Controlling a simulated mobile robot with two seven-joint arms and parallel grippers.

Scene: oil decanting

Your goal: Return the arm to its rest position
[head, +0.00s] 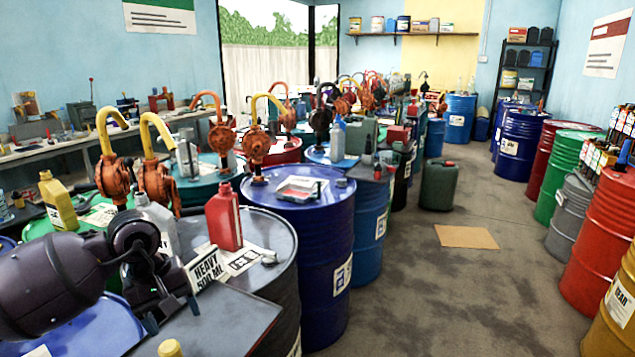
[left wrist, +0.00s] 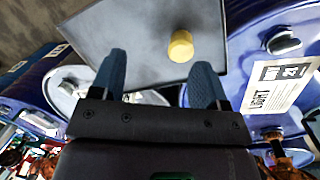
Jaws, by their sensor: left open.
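My left arm comes in from the left in the head view, and its dark gripper (head: 172,316) points down over a dark grey board (head: 232,322) on the near drums. In the left wrist view the two blue-grey fingers (left wrist: 158,80) are spread wide with nothing between them. A small yellow cap (head: 170,348) is on the board near the gripper. The cap also shows in the left wrist view (left wrist: 180,46), beyond the fingertips and apart from them. My right gripper is not in view.
Orange pumps (head: 113,178) rise behind. A blue drum (head: 312,250) stands to the right, then open floor (head: 450,295).

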